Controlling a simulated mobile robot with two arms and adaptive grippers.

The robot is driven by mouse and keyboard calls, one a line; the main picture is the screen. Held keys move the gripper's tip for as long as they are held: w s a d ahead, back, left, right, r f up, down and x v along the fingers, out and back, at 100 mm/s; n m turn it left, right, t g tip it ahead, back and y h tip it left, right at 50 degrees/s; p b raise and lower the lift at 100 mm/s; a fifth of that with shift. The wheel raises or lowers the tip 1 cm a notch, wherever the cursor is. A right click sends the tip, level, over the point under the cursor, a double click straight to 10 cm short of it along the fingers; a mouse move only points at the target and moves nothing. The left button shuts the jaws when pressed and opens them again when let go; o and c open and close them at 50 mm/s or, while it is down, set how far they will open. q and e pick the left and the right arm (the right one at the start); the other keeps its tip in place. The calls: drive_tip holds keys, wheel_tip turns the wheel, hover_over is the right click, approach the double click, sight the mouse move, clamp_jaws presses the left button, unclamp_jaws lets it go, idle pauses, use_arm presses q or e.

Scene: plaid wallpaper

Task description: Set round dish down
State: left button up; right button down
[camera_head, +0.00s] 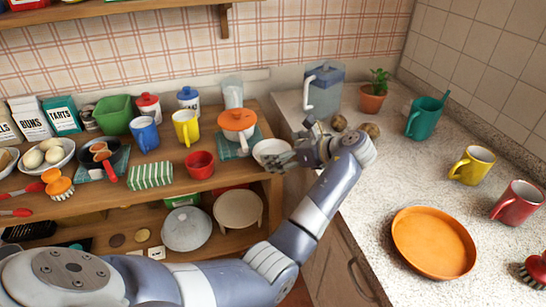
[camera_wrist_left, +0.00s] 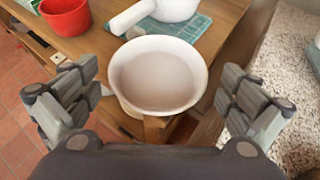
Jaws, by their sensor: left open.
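A round white dish (camera_head: 270,150) is at the right front corner of the wooden shelf top. It shows whole in the left wrist view (camera_wrist_left: 158,75), upright and empty, its near side over the wooden edge. Whether its base touches the wood all round is hidden. My left gripper (camera_head: 293,145) is just to the right of the dish in the head view. In the left wrist view it is open, with one finger on either side of the dish and a gap between each finger and the rim. My right gripper is not in view.
A red bowl (camera_head: 200,164) and an orange-lidded pot (camera_head: 237,122) on a teal cloth stand left of the dish. The speckled counter (camera_head: 400,170) on the right holds a blender (camera_head: 323,92), mugs and an orange plate (camera_head: 433,243). Its middle is clear.

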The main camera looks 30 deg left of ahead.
sight(266, 152)
use_arm(q)
drive_tip(key=x, duration=0.4)
drive_tip(key=shift+s+f, duration=0.1)
drive_tip(key=shift+f, duration=0.1)
drive_tip(key=shift+d, duration=0.1)
drive_tip(key=c, duration=0.7)
drive_tip(key=shift+c, duration=0.7)
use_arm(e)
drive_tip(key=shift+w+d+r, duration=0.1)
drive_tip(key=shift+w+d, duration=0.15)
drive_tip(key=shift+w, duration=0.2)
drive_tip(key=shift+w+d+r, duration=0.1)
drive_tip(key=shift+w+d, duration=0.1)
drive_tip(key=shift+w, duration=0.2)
